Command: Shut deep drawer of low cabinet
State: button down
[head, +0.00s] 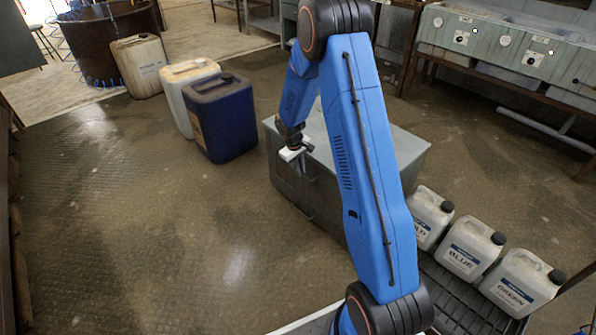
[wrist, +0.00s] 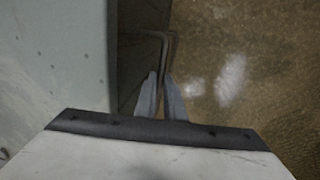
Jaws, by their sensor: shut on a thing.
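The low cabinet (head: 405,148) is a grey-green box on the floor, partly hidden behind my blue arm. Its top (wrist: 55,55) fills the left of the wrist view. Beside the top is a darker strip of its front side (wrist: 130,50), with a thin brown bar handle (wrist: 168,48) at the strip's right edge. My gripper (head: 292,154) is at the front of the cabinet, near its upper left. In the wrist view my gripper (wrist: 160,82) has its two fingers close together on the handle. I cannot tell how far the deep drawer stands out.
A blue canister (head: 222,120) and two pale ones stand left of the cabinet. White labelled jugs (head: 470,248) stand in a row on a dark grate at the right. A long bench (head: 510,50) is behind at right. The floor to the left is clear.

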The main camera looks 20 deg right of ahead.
jog(key=c, duration=1.8)
grip_release()
jog(key=shift+w+d, duration=0.1)
jog(key=shift+d, duration=0.15)
jog(key=shift+c, duration=0.2)
jog(key=shift+r, duration=0.1)
jog(key=s+a+r, duration=0.1)
jog(key=a+r, duration=0.2)
jog(key=r, duration=1.4)
